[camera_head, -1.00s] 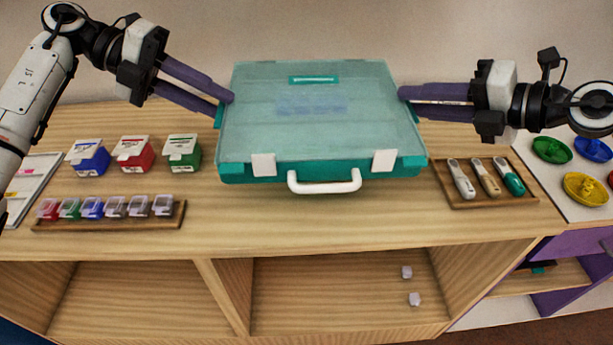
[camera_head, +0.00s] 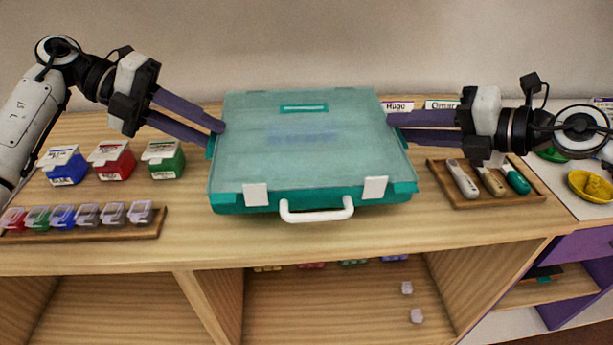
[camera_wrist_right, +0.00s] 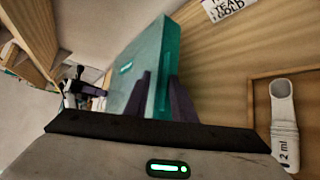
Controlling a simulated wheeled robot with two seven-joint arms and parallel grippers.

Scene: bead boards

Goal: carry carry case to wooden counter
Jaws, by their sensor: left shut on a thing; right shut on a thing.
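The carry case (camera_head: 308,160) is a teal box with a translucent lid, two white latches and a white handle on its front edge. It is over the middle of the wooden counter (camera_head: 380,235); I cannot tell whether its underside touches. My left gripper (camera_head: 215,131) is shut on the case's left side. My right gripper (camera_head: 395,127) is shut on its right side. In the right wrist view the case (camera_wrist_right: 147,70) stands between the dark fingers (camera_wrist_right: 158,98), with the counter (camera_wrist_right: 225,70) beside it.
Blue (camera_head: 63,166), red (camera_head: 112,160) and green (camera_head: 163,159) boxes stand left of the case, behind a rack (camera_head: 80,225) of small lidded tubs. A tray (camera_head: 488,197) with three scoops is close on the right. A yellow dish (camera_head: 590,186) lies further right. Open shelves are below.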

